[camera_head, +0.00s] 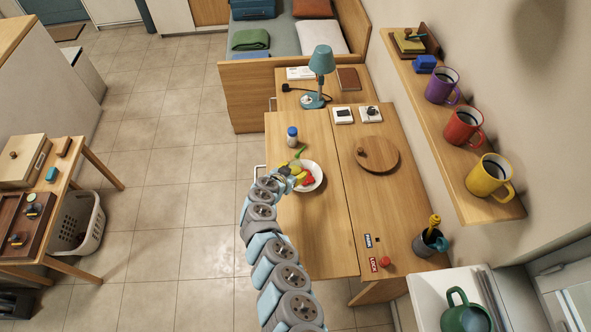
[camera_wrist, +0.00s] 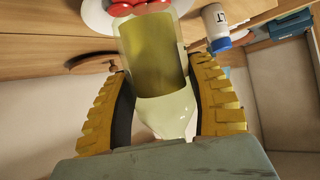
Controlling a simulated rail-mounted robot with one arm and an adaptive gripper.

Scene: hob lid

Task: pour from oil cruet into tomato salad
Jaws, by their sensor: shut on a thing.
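The oil cruet (camera_wrist: 165,113) is clear glass with yellow-green oil inside. My gripper (camera_wrist: 161,75) is shut on it, a ribbed yellow finger on each side. In the head view my gripper (camera_head: 287,181) is at the left edge of the salad plate, and the cruet is hard to make out there. The tomato salad is on a white plate (camera_head: 314,185) with red, yellow and green pieces. In the wrist view red tomatoes (camera_wrist: 150,7) and part of the plate show just beyond the cruet. The cruet's exact tilt and any flow of oil cannot be told.
A salt shaker (camera_head: 292,137) with a blue cap stands behind the plate. A round wooden lid (camera_head: 377,154) lies to the right. A teal lamp (camera_head: 318,72) stands at the back. Mugs (camera_head: 464,127) line the wall shelf. The front of the wooden top (camera_head: 320,240) is clear.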

